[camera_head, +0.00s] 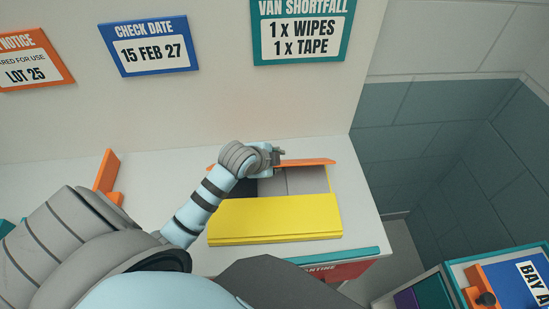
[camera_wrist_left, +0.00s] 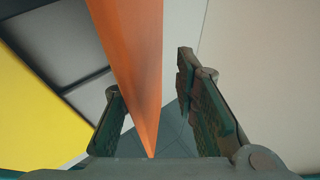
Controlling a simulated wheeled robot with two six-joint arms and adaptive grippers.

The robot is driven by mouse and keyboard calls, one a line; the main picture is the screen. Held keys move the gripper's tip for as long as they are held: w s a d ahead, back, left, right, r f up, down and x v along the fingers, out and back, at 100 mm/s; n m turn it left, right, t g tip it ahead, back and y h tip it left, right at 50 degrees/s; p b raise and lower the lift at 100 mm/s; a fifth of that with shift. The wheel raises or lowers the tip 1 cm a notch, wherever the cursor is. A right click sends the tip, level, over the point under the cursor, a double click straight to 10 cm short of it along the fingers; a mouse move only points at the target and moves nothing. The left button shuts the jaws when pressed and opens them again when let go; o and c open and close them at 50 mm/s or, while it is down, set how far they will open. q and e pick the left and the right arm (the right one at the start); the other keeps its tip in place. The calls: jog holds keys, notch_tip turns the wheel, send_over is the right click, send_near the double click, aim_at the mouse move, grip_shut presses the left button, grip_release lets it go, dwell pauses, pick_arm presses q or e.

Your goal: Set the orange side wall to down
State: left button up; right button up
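The orange side wall (camera_head: 308,162) runs along the far edge of a box with a grey inside (camera_head: 305,180) and a yellow wall (camera_head: 275,217) on the near side. In the head view my left gripper (camera_head: 277,155) is at the left half of the orange wall's top edge. In the left wrist view the orange wall (camera_wrist_left: 138,60) passes between the fingers of my left gripper (camera_wrist_left: 150,78). The fingers are apart, with a clear gap between the wall and the right finger. The wall looks upright. My right gripper is out of view.
The box stands on a white counter (camera_head: 362,215) against a wall with signs. An orange bracket (camera_head: 107,178) stands on the counter at left. A blue and orange bin labelled BAY A (camera_head: 505,285) is at lower right. A red sign (camera_head: 335,271) hangs below the counter's front edge.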

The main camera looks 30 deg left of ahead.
pick_arm(q)
jog(key=v, duration=1.2)
jog(key=shift+s, duration=0.1)
